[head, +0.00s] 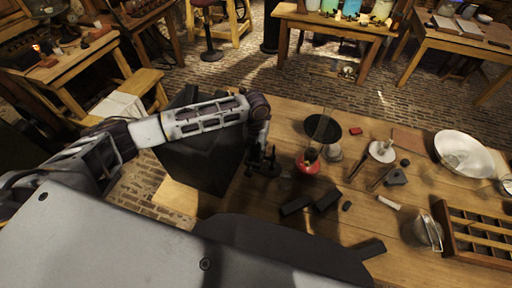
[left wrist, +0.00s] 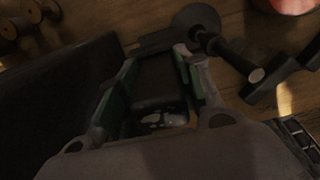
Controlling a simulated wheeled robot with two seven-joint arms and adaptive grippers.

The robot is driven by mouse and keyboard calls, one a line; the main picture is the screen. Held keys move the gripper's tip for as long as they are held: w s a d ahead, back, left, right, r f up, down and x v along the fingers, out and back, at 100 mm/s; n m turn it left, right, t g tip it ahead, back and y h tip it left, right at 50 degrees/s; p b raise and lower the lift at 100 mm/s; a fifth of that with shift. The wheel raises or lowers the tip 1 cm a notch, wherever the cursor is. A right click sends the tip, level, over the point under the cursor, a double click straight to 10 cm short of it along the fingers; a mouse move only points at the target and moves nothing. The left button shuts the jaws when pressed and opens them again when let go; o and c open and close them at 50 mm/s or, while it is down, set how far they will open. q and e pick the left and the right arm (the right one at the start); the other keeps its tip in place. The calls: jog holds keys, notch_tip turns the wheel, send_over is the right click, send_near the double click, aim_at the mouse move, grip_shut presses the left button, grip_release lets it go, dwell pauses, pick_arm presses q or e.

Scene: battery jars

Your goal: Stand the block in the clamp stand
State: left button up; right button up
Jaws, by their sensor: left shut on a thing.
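My left gripper (head: 259,160) reaches in from the left, over the near left part of the table. In the left wrist view its green-lined fingers (left wrist: 155,85) are closed on the sides of a dark block (left wrist: 157,72). The block is hard to make out in the head view behind the gripper. A dark clamp stand (head: 268,166) appears right at the fingertips. In the left wrist view its round black part and screw rod (left wrist: 235,54) are just right of the block. I cannot tell whether block and stand touch. My right gripper is not in view.
Dark blocks (head: 327,201) lie right of the gripper. A large dark box-like body (head: 200,160) stands below my left forearm.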

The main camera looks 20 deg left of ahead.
pick_arm(q)
jog(key=shift+f, duration=0.45)
jog(key=o, duration=1.3)
jog(key=shift+c, duration=0.2)
jog(key=shift+r, duration=0.1)
jog(key=shift+r, duration=5.85)
jog(key=shift+s, duration=0.1)
